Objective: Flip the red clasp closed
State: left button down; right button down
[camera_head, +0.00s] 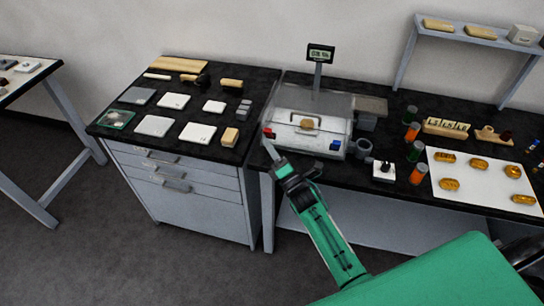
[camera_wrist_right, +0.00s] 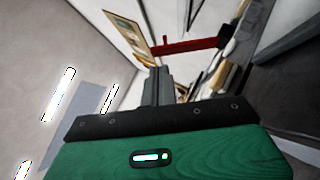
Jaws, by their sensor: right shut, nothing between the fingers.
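A pale metal case (camera_head: 286,130) with a handle on its top stands on the black bench. The red clasp (camera_head: 268,132) is at its left end, and a blue clasp (camera_head: 336,145) is at its right front. In the wrist view the red clasp (camera_wrist_right: 190,45) shows as a long bar standing out sideways beyond my fingers. My right gripper (camera_head: 269,146) is shut and empty, with its fingertips just below the red clasp. The fingers also show in the wrist view (camera_wrist_right: 157,86); whether they touch the clasp I cannot tell. My left gripper is not in view.
A scale display (camera_head: 320,53) stands behind the case. A drawer cabinet (camera_head: 185,190) with several flat blocks is at left. Jars (camera_head: 412,131), a black-knobbed block (camera_head: 383,171) and a white sheet with gold pieces (camera_head: 480,197) are at right.

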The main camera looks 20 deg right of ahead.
aim_at(269, 132)
jog(key=shift+w+d+r, duration=0.3)
jog(key=shift+w+r, duration=0.05)
jog(key=shift+w, duration=0.05)
jog(key=shift+w+d+r+m+h+p, duration=0.15)
jog(key=shift+r+m+h+p, duration=0.35)
jog(key=shift+p, duration=0.5)
jog(key=w+r+m+g+p, duration=0.1)
jog(key=p, duration=0.1)
jog(key=w+d+m+g+h+p, duration=0.1)
jog(key=m+p, duration=0.1)
jog(key=shift+d+r+m, duration=0.15)
jog(key=shift+r+m, duration=0.15)
jog(key=shift+r, duration=0.05)
